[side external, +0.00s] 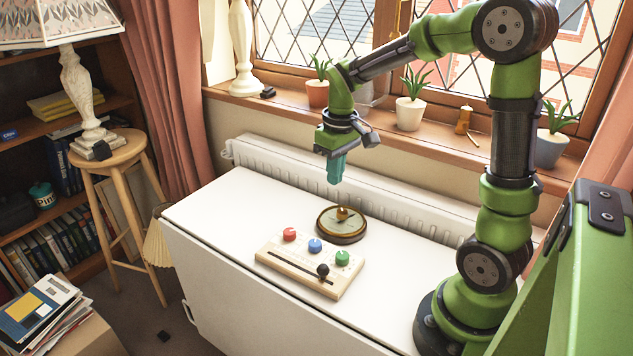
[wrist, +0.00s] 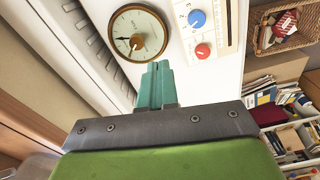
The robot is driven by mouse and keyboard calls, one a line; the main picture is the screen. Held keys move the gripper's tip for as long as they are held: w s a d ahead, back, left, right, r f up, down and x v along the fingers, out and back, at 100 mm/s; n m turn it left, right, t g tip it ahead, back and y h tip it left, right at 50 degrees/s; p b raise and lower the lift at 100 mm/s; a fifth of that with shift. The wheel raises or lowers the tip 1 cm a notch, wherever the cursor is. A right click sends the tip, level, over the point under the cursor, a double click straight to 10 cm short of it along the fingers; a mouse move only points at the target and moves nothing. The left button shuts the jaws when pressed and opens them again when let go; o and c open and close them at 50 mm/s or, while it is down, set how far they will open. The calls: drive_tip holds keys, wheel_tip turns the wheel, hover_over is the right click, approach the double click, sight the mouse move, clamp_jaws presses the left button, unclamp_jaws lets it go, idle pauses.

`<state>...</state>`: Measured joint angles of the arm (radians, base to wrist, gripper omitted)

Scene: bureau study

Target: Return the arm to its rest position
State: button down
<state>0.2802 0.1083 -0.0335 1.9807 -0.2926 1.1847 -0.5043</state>
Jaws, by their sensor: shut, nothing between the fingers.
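My gripper (side external: 336,172) has teal fingers and hangs from my green arm, pointing down above the white table's far side. In the wrist view my gripper (wrist: 156,78) shows its two fingers pressed together, with nothing between them. It is clear of the table and touches nothing.
Behind are a radiator (side external: 400,213) and a windowsill with potted plants (side external: 410,112). The table's left part is bare.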

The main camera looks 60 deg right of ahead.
drive_tip(key=s+a+r+m+t+y, duration=0.1)
drive_tip(key=s+a+r+t, duration=0.2)
drive_tip(key=a, duration=0.4)
drive_tip(key=s+a+r+m+t, duration=0.1)
drive_tip(key=s+a+r+t, duration=0.2)
drive_tip(key=s+a+r, duration=0.2)
drive_tip(key=shift+s+a+r+t+y, duration=0.15)
drive_tip(key=shift+s+a+t+y, duration=0.2)
drive_tip(key=shift+s+a, duration=0.6)
